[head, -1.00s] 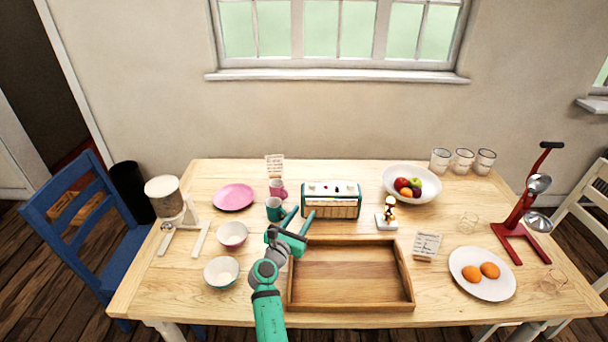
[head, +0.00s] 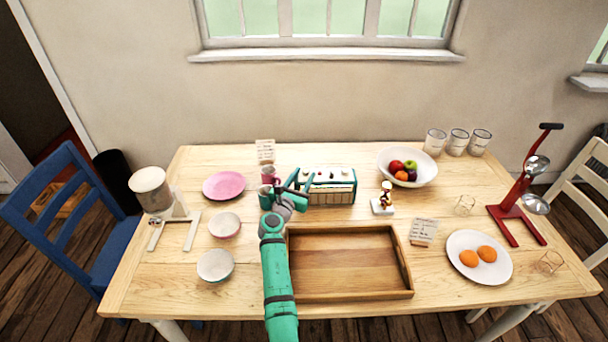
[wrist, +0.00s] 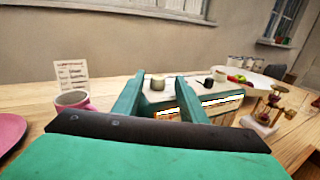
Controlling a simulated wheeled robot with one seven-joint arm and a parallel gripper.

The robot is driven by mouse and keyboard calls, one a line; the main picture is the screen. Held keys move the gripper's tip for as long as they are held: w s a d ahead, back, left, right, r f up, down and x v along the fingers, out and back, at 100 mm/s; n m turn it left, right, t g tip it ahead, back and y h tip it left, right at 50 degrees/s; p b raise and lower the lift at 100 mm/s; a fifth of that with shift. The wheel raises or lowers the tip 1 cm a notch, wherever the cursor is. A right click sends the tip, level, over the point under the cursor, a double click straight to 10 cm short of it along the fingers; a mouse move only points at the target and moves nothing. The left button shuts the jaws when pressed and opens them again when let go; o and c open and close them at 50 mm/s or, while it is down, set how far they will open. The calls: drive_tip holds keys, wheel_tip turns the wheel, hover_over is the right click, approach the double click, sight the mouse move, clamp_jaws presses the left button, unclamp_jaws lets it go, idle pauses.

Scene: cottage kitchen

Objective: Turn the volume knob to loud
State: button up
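The radio (head: 331,196) is a teal and cream box near the back middle of the table, with knobs on its white top. A cream knob (wrist: 157,83) shows in the wrist view on the left of that top, and darker controls (wrist: 208,82) sit further right. I cannot read which one is the volume knob. My gripper (head: 296,180) is at the radio's left end. Its two teal fingers are apart, with the cream knob between them in the wrist view. I cannot tell whether they touch it. My gripper partly hides the radio's left side.
The wooden tray (head: 408,262) lies in front of the radio.

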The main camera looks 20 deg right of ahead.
drive_tip(key=shift+w+d, duration=0.4)
drive_tip(key=shift+w, duration=0.2)
clamp_jaws()
drive_tip(key=shift+w+a+f+m+g+h, duration=0.1)
drive_tip(key=shift+w+a+m+g+h, duration=0.05)
drive_tip(key=shift+m+g+h, duration=0.55)
drive_tip(key=shift+w+a+f+m+g+h, duration=0.1)
drive_tip(key=shift+m+g+h, duration=0.4)
drive_tip(key=shift+g, duration=0.25)
drive_tip(key=shift+w+a+f+m+g+h, duration=0.1)
drive_tip(key=shift+w+a+m+g+h, duration=0.05)
drive_tip(key=shift+m+g+h, duration=0.5)
drive_tip(key=shift+s+m+g+h, duration=0.2)
drive_tip(key=shift+m+g+h, duration=0.15)
drive_tip(key=shift+g, duration=0.35)
drive_tip(key=shift+r, duration=0.1)
